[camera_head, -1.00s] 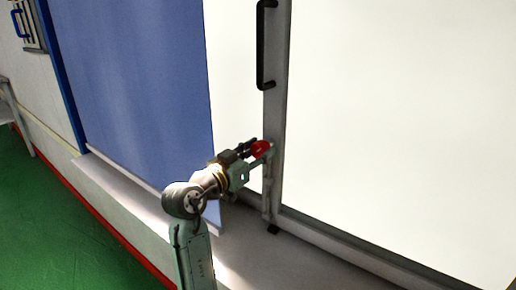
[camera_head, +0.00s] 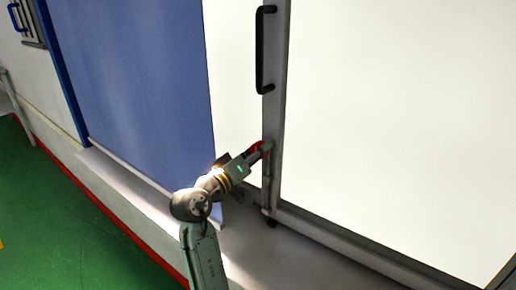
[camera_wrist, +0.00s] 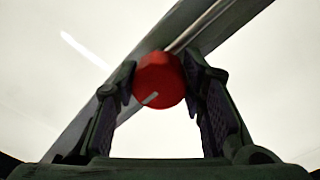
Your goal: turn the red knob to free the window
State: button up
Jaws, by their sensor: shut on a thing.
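The red knob (camera_wrist: 158,80) sits on the window's frame post and fills the middle of the wrist view, with a short white mark on its face. My gripper (camera_wrist: 160,92) has one finger on each side of it and is shut on it. In the head view, the red knob (camera_head: 265,147) is mostly hidden behind my gripper (camera_head: 256,152). The window (camera_head: 390,120) is a large pale pane with a grey frame (camera_head: 276,105). It stands upright at the right of the head view.
A black bar handle (camera_head: 260,48) is on the frame post above the knob. A blue panel (camera_head: 140,90) stands to the left. A pale sill (camera_head: 260,255) runs below the window. Green floor (camera_head: 60,220) lies at the lower left.

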dwell(0.4)
jog(key=o, duration=1.2)
jog(key=v, duration=1.2)
jog(key=shift+f, duration=0.1)
